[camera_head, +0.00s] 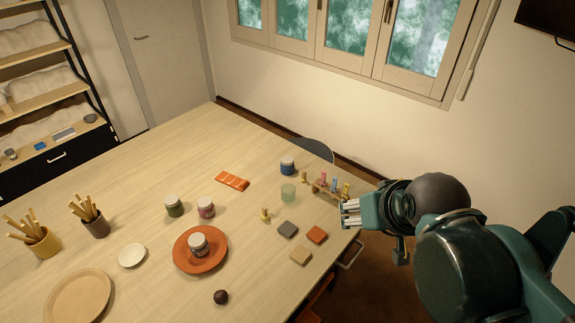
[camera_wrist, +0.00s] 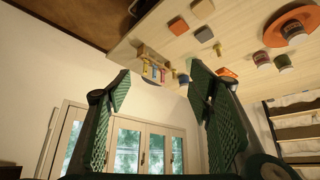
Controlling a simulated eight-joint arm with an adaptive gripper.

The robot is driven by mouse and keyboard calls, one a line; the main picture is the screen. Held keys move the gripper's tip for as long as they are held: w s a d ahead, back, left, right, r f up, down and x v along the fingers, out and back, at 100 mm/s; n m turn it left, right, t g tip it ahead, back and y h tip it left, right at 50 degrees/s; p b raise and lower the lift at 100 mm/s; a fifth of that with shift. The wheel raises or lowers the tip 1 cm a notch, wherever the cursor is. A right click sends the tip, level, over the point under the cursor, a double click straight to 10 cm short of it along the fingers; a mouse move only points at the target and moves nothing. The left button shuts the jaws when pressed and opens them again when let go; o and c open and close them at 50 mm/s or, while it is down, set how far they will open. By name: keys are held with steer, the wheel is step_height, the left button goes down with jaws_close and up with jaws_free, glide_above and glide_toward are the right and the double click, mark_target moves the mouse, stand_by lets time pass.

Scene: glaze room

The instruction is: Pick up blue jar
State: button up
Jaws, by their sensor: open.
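A small bluish shape beyond the fingertips there looks like the jar (camera_wrist: 184,79).
A small wooden rack with coloured bottles (camera_head: 328,187) stands between my gripper and the jar. Tiles (camera_head: 288,229) lie in front. A green-labelled jar (camera_head: 174,205), a pink-labelled jar (camera_head: 206,207) and an orange plate (camera_head: 214,262) carrying another jar stand left. An orange swatch strip (camera_head: 232,181) lies behind.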

steer(key=shift+o, duration=0.2)
steer(key=shift+w, duration=0.15)
stand_by(0.4)
steer(key=m+g+h+b, duration=0.1)
steer(key=m+g+h, duration=0.15)
steer(key=m, duration=0.35)
glide_above(286, 160)
steer(key=s+a, duration=0.1)
steer(key=s, duration=0.1)
step_height(286, 160, down, 20)
steer(key=shift+s+f+g, duration=0.1)
steer(key=shift+f+g, duration=0.1)
steer(key=shift+g, duration=0.25)
steer(key=shift+x, duration=1.3)
